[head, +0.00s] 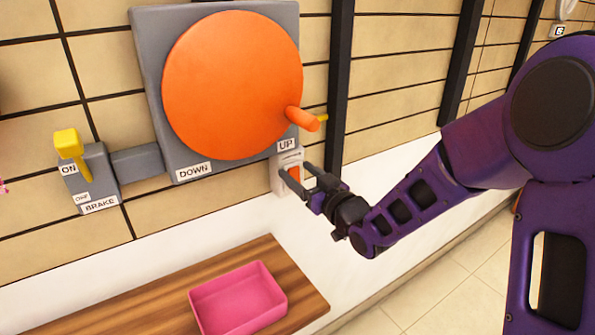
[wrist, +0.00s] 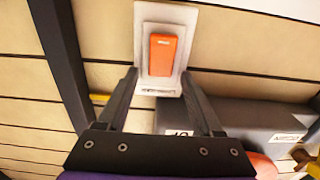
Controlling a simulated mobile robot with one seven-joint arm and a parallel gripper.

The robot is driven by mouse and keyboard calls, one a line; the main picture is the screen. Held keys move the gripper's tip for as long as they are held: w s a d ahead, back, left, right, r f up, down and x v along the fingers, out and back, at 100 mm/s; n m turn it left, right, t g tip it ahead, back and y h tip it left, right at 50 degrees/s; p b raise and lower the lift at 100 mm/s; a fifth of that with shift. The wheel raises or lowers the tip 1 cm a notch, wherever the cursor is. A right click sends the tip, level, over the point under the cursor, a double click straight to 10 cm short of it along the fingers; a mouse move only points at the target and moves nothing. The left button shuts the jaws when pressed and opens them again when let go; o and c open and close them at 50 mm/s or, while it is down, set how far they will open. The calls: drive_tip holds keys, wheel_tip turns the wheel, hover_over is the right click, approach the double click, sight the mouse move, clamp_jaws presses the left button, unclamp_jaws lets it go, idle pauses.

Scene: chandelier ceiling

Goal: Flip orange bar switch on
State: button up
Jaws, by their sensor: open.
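The orange bar switch (wrist: 162,55) is a small upright rocker on a pale wall plate (wrist: 188,18). In the wrist view it lies just beyond the fingertips and between their lines. In the head view the switch (head: 294,173) is partly hidden by my fingers, below the UP label. My gripper (head: 297,170) is open, its two fingers pointing at the plate with nothing between them. In the wrist view my gripper (wrist: 159,73) shows a finger on each side of the switch. I cannot tell whether a fingertip touches the plate, or which way the rocker is set.
A large orange wheel (head: 230,85) with a protruding handle (head: 302,119) sits on a grey panel just above my gripper. A yellow brake lever (head: 70,146) is at the left. A pink tray (head: 240,300) rests on a wooden board (head: 140,305) below. A dark post (head: 340,80) stands right of the panel.

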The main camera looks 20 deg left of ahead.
drive_tip(key=shift+c, duration=0.3)
clamp_jaws()
drive_tip(key=shift+f+t+y, duration=0.25)
drive_tip(key=shift+t+y, duration=0.05)
drive_tip(key=shift+y, duration=0.1)
drive_tip(key=shift+s+d+f+t+y, duration=0.1)
drive_tip(key=shift+t+y, duration=0.35)
drive_tip(key=shift+t, duration=0.1)
drive_tip(key=shift+s+d+f+t+y, duration=0.1)
drive_tip(key=shift+t+y, duration=0.35)
drive_tip(key=shift+t, duration=0.1)
